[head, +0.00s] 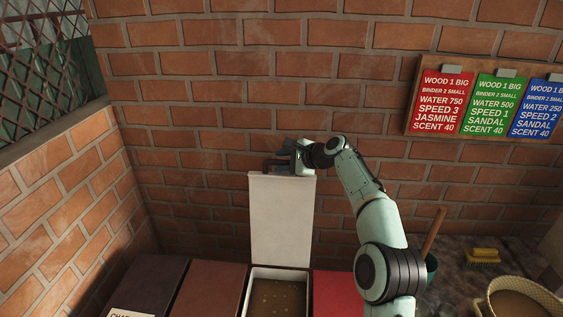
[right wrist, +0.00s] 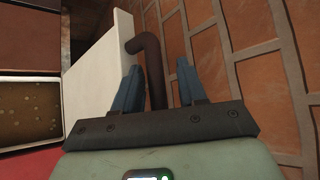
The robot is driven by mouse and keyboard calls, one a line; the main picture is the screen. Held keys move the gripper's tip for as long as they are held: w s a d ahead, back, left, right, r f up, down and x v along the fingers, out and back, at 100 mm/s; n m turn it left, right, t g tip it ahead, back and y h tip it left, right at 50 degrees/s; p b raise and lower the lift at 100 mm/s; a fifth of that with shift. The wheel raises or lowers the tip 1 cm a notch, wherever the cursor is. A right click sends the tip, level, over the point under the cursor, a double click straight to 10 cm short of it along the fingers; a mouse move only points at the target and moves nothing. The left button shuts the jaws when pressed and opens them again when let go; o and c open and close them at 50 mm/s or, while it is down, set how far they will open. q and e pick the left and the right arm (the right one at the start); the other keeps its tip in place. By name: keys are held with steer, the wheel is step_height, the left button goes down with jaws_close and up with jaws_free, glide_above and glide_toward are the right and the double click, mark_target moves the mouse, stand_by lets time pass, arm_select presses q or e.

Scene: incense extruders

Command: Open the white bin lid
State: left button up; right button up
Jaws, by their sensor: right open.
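The white bin lid (head: 281,222) stands upright against the brick wall, hinged at the back of the white bin (head: 262,272), which is open and shows brown powder (head: 279,296) inside. A dark handle (head: 270,165) is at the lid's top edge. My right gripper (head: 287,153) is at this handle. In the right wrist view the gripper (right wrist: 158,88) is open, with its two blue fingers on either side of the brown handle (right wrist: 150,55) and a gap beside it. The white lid (right wrist: 98,75) is left of the fingers. My left gripper is not in view.
Brown (head: 210,290), dark (head: 150,280) and red (head: 337,290) bin lids are shut beside the white bin. The brick wall is close behind. At right are a green pot (head: 431,268) with a wooden handle, a yellow brush (head: 482,256) and a basket (head: 530,290).

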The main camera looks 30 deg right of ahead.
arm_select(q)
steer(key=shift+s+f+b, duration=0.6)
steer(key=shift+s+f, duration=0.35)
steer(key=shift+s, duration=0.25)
arm_select(e)
steer(key=v, duration=1.3)
steer(key=shift+w, duration=0.1)
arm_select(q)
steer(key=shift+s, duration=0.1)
arm_select(e)
steer(key=shift+f, duration=0.1)
